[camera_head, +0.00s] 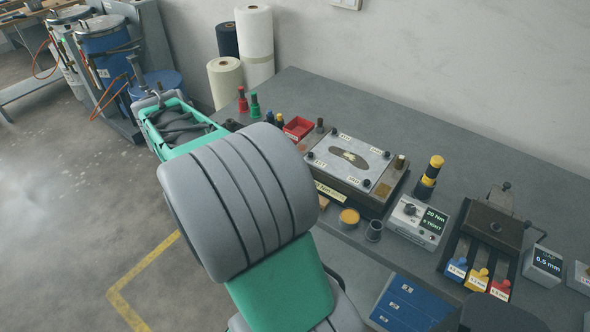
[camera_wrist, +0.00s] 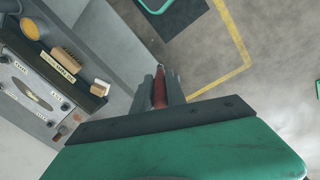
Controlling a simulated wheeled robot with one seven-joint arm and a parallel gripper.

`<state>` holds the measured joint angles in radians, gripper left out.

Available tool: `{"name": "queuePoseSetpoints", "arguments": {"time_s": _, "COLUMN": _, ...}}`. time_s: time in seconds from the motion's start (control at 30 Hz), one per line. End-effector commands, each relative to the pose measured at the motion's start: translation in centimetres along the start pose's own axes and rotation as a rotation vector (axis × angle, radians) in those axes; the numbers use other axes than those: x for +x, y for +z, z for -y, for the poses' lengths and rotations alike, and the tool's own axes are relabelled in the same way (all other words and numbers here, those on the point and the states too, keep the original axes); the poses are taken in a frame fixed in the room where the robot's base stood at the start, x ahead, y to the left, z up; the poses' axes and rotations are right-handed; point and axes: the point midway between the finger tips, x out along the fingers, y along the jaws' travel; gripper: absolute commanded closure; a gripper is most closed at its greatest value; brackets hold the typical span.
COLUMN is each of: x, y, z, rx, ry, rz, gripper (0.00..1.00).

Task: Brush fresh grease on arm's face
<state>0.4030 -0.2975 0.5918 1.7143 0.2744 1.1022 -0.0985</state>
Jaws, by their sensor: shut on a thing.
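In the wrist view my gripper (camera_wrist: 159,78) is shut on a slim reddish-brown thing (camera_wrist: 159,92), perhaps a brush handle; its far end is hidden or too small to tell. The gripper hangs over the grey floor, just off the bench's edge. I cannot pick out the arm's face in either view.
A metal plate fixture (camera_head: 346,158) with corner knobs lies on the grey bench (camera_head: 480,150). Beside it stand a torque display box (camera_head: 418,222), a red bin (camera_head: 298,128) and a grey cup (camera_head: 374,231).

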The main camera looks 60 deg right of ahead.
Motion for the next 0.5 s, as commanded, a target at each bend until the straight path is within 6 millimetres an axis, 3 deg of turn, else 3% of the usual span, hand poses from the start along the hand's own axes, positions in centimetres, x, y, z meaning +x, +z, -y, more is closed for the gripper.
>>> {"name": "queuePoseSetpoints", "arguments": {"time_s": 0.03, "x": 0.2, "y": 0.0, "z": -3.7, "rx": 0.093, "ry": 0.021, "rz": 0.008, "gripper": 1.0}}
{"name": "queuePoseSetpoints", "arguments": {"time_s": 0.1, "x": 0.7, "y": 0.5, "z": -8.5, "rx": 0.213, "ry": 0.053, "rz": 0.019, "gripper": 1.0}}
{"name": "queuePoseSetpoints", "arguments": {"time_s": 0.17, "x": 1.1, "y": 1.3, "z": -12.5, "rx": 0.314, "ry": 0.082, "rz": 0.03, "gripper": 1.0}}
{"name": "queuePoseSetpoints", "arguments": {"time_s": 0.3, "x": 1.8, "y": 4.9, "z": -21.1, "rx": 0.537, "ry": 0.152, "rz": 0.066, "gripper": 1.0}}
{"name": "queuePoseSetpoints", "arguments": {"time_s": 0.4, "x": 2.1, "y": 8.2, "z": -25.9, "rx": 0.67, "ry": 0.197, "rz": 0.094, "gripper": 1.0}}
{"name": "queuePoseSetpoints", "arguments": {"time_s": 0.5, "x": 2.3, "y": 10.9, "z": -29.1, "rx": 0.765, "ry": 0.232, "rz": 0.117, "gripper": 1.0}}
